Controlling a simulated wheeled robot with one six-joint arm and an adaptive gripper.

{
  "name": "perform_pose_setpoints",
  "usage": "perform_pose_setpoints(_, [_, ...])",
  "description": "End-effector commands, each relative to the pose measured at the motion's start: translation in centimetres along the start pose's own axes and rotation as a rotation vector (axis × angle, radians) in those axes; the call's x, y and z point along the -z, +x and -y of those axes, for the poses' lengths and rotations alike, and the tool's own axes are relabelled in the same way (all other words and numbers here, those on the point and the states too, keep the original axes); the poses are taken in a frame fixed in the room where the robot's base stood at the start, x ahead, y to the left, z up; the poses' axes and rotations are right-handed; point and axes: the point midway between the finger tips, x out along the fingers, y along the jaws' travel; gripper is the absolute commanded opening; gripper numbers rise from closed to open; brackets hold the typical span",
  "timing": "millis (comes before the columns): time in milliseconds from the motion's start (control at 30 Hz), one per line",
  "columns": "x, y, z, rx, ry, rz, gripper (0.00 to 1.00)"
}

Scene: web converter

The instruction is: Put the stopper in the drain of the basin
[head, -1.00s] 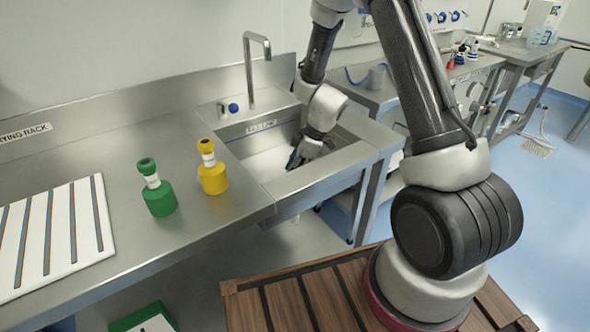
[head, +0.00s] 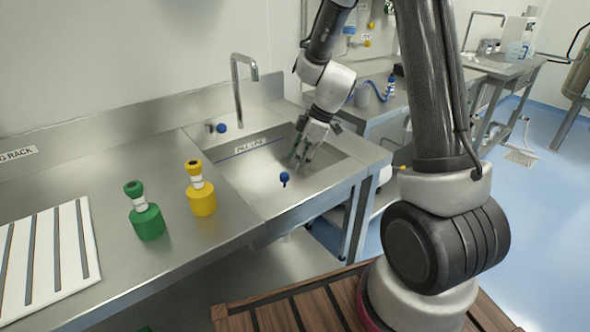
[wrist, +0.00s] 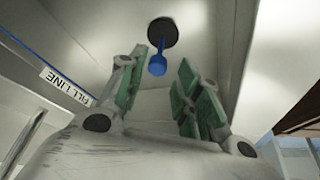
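In the wrist view the stopper's blue knob (wrist: 157,66) stands out in front of a dark round disc (wrist: 162,32) on the basin floor. I cannot tell whether this disc is the drain, or the stopper's base covering it. My gripper (head: 299,160) is inside the basin, behind and right of the knob. In the wrist view its green-padded fingers (wrist: 166,70) are spread and hold nothing. The knob appears between them, apart from both.
A green bottle (head: 147,221) and a yellow bottle (head: 201,198) stand on the counter left of the basin. A faucet (head: 238,90) rises behind it. A white slatted rack (head: 45,262) lies at far left.

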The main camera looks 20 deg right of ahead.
Motion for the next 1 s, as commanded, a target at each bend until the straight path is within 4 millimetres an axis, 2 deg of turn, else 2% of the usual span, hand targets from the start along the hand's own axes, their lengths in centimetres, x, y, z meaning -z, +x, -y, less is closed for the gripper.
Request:
perform_pose_setpoints(167, [0.0, -0.7, 0.1, 0.0, 0.002, 0.001, 0.34])
perform_pose_setpoints(233, [0.1, -1.6, 0.3, -0.006, 0.02, 0.001, 0.34])
perform_pose_setpoints(267, [0.2, -2.3, 0.6, -0.01, 0.036, 0.003, 0.34])
perform_pose_setpoints(367, [0.4, -6.0, 2.0, -0.036, 0.126, 0.01, 0.34])
perform_pose_setpoints(500, [-0.1, -13.1, 6.0, -0.099, 0.338, 0.033, 0.34])
perform_pose_setpoints(600, [-1.3, -17.5, 9.4, -0.161, 0.514, 0.05, 0.34])
perform_pose_setpoints(700, [-3.1, -21.1, 12.9, -0.239, 0.697, 0.058, 0.34])
perform_pose_setpoints(833, [-5.5, -24.3, 16.8, -0.342, 0.915, 0.05, 0.34])
perform_pose_setpoints(1000, [-7.9, -26.2, 19.8, -0.439, 1.104, 0.027, 0.34])
